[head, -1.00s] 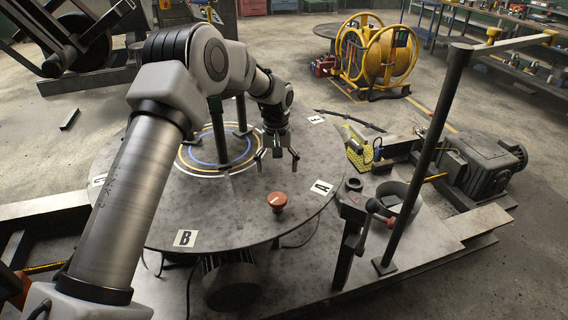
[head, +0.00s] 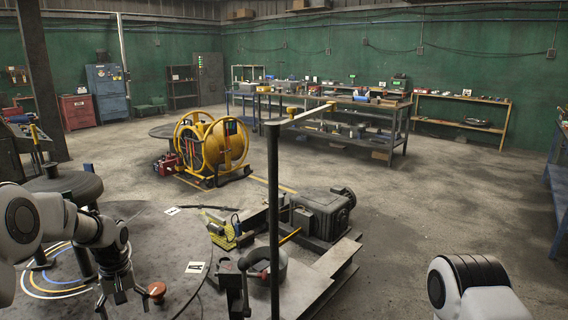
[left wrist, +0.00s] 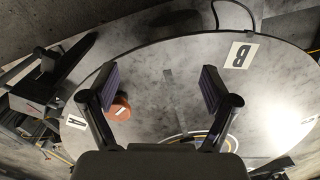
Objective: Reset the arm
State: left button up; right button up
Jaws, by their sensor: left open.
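My left arm comes in from the left in the head view. Its gripper (head: 122,299) hangs over the round metal table (head: 178,240), fingers pointing down, beside a red-orange knob (head: 157,291). The left wrist view shows the two fingers (left wrist: 159,88) spread apart with nothing between them. There the knob (left wrist: 120,108) shows beside the left finger; I cannot tell whether they touch. My right arm (head: 470,287) shows only in part at the lower right; its gripper is out of view.
A dark upright post (head: 273,215) with a horizontal bar rises right of the table, near a grey motor (head: 323,212). A yellow reel (head: 212,145) stands behind. Open floor lies at the right.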

pick_arm(q)
jog(key=s+d+f+m+g, duration=0.15)
jog(key=s+d+f, duration=0.25)
jog(key=s+f, duration=0.4)
jog(key=s+d+f+g, duration=0.2)
jog(key=s+d+f, duration=0.1)
jog(key=s+f, duration=0.55)
jog(key=s+d+f+m+g, duration=0.1)
jog(key=s+d+f, duration=0.4)
jog(key=s, duration=0.6)
jog(key=s+d+m+t, duration=0.1)
jog(key=s+m+t, duration=0.2)
jog(key=s+t, duration=0.2)
jog(key=s, duration=0.2)
jog(key=shift+s, duration=0.3)
jog(key=shift+c, duration=0.4)
